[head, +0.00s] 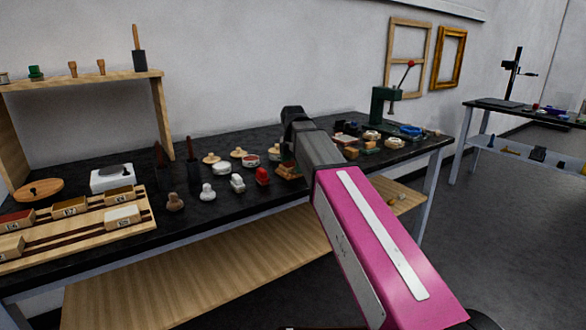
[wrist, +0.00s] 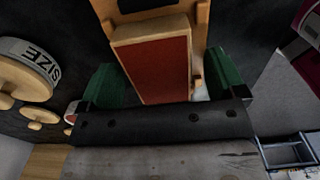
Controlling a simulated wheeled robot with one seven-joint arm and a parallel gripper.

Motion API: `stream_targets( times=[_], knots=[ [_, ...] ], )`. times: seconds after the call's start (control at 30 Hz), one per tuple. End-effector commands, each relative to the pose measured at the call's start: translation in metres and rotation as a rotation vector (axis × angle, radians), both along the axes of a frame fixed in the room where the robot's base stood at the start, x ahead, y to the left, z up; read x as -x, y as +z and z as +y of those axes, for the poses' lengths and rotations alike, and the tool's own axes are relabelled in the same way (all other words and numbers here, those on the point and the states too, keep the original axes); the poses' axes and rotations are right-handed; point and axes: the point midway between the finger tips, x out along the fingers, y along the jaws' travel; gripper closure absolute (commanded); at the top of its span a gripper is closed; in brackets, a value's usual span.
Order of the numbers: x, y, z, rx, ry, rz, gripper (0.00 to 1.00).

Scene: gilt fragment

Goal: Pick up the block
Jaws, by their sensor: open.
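In the wrist view, a wooden block (wrist: 151,70) with a red-brown face and a pale wood edge lies between the two green fingers of my gripper (wrist: 163,85). My gripper is open, with one finger on each side of the block. A small gap shows at the right finger; at the left I cannot tell if it touches. The block sits in or against a pale wooden holder (wrist: 202,30). In the head view, my arm covers the block and the fingertips; a wooden piece (head: 285,171) shows beside the arm.
A black table (head: 220,222) holds several small items close by, including a red piece (head: 262,176), a white piece (head: 237,183) and round wooden-handled stamps. A green press (head: 383,107) stands to the right. A round "SIZE" tin (wrist: 38,62) lies left in the wrist view.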

Motion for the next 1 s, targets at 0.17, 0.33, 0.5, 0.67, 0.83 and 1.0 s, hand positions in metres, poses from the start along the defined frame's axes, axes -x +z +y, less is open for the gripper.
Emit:
stream_targets(
  times=[0.17,0.33,0.5,0.67,0.83,1.0],
  knots=[
    [0.000,0.000,0.000,-0.001,0.000,-0.001,0.11],
    [0.000,0.000,0.000,-0.001,0.000,-0.001,0.63],
    [0.000,0.000,0.000,-0.001,0.000,-0.001,0.65],
    [0.000,0.001,0.000,-0.001,0.000,-0.001,0.65],
    [-0.001,0.008,0.000,0.000,0.000,-0.002,0.65],
    [-0.001,0.027,0.000,0.000,0.000,-0.002,0.65]
  ],
)
